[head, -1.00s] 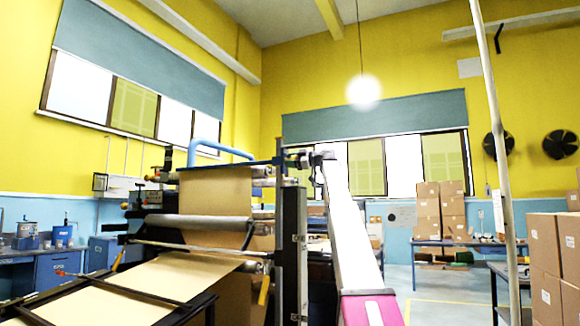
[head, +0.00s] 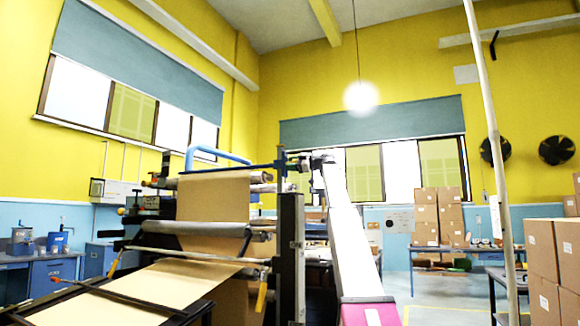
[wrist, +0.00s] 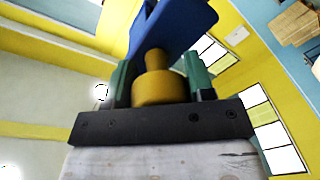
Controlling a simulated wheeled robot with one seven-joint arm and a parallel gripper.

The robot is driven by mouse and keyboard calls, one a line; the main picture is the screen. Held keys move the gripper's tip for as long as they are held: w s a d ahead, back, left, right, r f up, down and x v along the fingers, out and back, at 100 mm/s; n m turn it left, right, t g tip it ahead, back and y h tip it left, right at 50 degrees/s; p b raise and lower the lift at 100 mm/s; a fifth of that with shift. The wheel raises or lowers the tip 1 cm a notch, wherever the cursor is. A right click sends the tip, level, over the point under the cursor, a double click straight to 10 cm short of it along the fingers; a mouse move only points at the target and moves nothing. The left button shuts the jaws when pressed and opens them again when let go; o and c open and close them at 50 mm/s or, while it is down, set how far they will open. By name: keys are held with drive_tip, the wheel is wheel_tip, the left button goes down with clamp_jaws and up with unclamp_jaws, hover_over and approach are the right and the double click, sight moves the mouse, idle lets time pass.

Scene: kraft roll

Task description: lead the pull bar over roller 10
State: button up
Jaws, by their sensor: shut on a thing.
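My gripper (wrist: 162,85) is shut on a brass-yellow knob (wrist: 158,88), between green fingertips in the wrist view. A blue piece (wrist: 172,30) lies just beyond the knob. In the head view, my gripper (head: 302,162) is small at the machine's top right, at the end of my arm. A dark blue bar (head: 264,165), seemingly the pull bar, runs left from it at the top edge of the kraft paper (head: 214,196). Pale roller ends (head: 262,177) show just below the bar. No roller numbers are readable, so I cannot tell which is roller 10.
A grey roller (head: 194,229) crosses the machine's front, with the paper sloping down below it. A dark upright post (head: 291,255) stands beside my arm. A blue tube (head: 220,151) arches behind the machine top. Stacked cartons (head: 556,265) and a pole (head: 492,150) stand at the right.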

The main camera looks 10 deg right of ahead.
drive_tip(key=shift+w+d+r, duration=0.3)
drive_tip(key=shift+w+d, duration=0.3)
drive_tip(key=shift+w, duration=0.2)
drive_tip(key=shift+w+f, duration=0.1)
drive_tip(key=w+d+f, duration=0.2)
drive_tip(key=w+f, duration=0.1)
drive_tip(key=shift+w+d, duration=0.15)
drive_tip(key=shift+d, duration=0.1)
drive_tip(key=w+d+f, duration=0.3)
drive_tip(key=w+f, duration=0.1)
drive_tip(key=f, duration=0.5)
drive_tip(key=w+d+f, duration=0.3)
drive_tip(key=w+f, duration=0.2)
drive_tip(key=f, duration=0.4)
drive_tip(key=w+d+f, duration=0.3)
drive_tip(key=w+f, duration=0.1)
drive_tip(key=f, duration=0.6)
drive_tip(key=shift+w+d, duration=0.2)
drive_tip(key=shift+d, duration=0.2)
drive_tip(key=shift+w, duration=0.1)
